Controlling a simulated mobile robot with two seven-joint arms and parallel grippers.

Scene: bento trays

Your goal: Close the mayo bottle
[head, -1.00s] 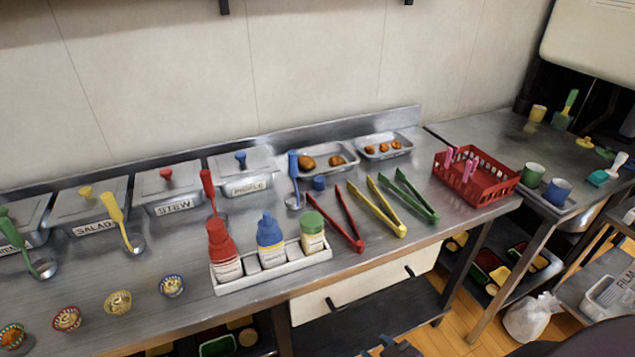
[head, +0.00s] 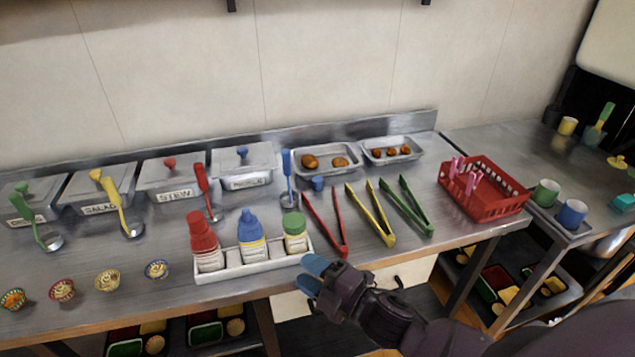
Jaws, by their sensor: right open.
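Three condiment containers stand upright in a white tray (head: 262,268): a red bottle (head: 206,242), a blue-topped bottle (head: 251,238) and a green-lidded jar (head: 295,233). Their labels are too small to read, so I cannot tell which is the mayo by its label. A small blue cap-like piece (head: 317,183) lies behind the tray, beside the blue ladle. My right gripper (head: 311,274), with blue fingertips, is open and empty in front of the counter edge, near the tray's right end, apart from the bottles. My left gripper is not in view.
Red tongs (head: 328,228), yellow tongs (head: 371,215) and green tongs (head: 407,207) lie right of the tray. A red basket (head: 497,203) stands farther right. Lidded tubs with ladles line the back; small cups (head: 108,281) sit at left. Counter between cups and tray is clear.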

